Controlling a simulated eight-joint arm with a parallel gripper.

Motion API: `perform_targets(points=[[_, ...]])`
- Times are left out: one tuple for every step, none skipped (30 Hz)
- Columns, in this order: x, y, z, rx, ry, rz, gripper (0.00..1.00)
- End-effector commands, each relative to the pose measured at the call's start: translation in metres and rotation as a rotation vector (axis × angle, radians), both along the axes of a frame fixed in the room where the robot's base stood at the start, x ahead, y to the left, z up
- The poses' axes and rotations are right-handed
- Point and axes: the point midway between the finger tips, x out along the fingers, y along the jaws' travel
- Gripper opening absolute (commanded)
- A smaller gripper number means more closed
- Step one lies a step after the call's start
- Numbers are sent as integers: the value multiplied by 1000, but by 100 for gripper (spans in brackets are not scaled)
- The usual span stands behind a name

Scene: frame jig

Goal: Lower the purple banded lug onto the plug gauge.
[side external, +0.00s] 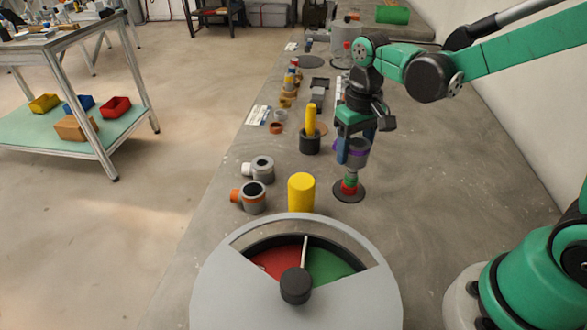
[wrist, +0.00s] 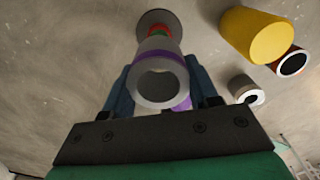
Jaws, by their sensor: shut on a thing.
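The purple banded lug (side external: 357,147) is a grey hollow cylinder with a purple band. My gripper (side external: 355,156) is shut on it, with a blue finger on each side; the wrist view shows the lug (wrist: 159,72) open end toward the camera. The plug gauge (side external: 349,187) stands below it, with red and green sections on a round dark base. In the wrist view the gauge (wrist: 158,31) shows just past the lug's far end, partly hidden by it. The lug looks roughly above the gauge; whether the two touch I cannot tell.
A yellow cylinder (side external: 301,194) stands left of the gauge. A white-banded lug (side external: 261,169) and an orange-banded lug (side external: 252,197) lie farther left. A large dial (side external: 215,290) fills the front. A black holder (side external: 310,142) with a yellow peg stands behind.

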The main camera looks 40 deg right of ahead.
Motion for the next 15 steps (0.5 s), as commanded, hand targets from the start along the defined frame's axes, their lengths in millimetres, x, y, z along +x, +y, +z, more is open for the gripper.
perform_targets(points=[[0, 0, -1, 0, 0, 0, 0], [0, 0, -1, 0, 0, 0, 0], [0, 0, -2, 0, 0, 0, 0], [0, 0, -3, 0, 0, 0, 0], [0, 0, -4, 0, 0, 0, 0], [0, 0, -6, 0, 0, 0, 0], [0, 0, -7, 0, 0, 0, 0], [0, 0, -8, 0, 0, 0, 0], [0, 0, -9, 0, 0, 0, 0], [0, 0, -10, 0, 0, 0, 0], [0, 0, -11, 0, 0, 0, 0], [0, 0, -12, 0, 0, 0, 0], [0, 0, -13, 0, 0, 0, 0], [0, 0, -14, 0, 0, 0, 0], [0, 0, -16, 0, 0, 0, 0]])
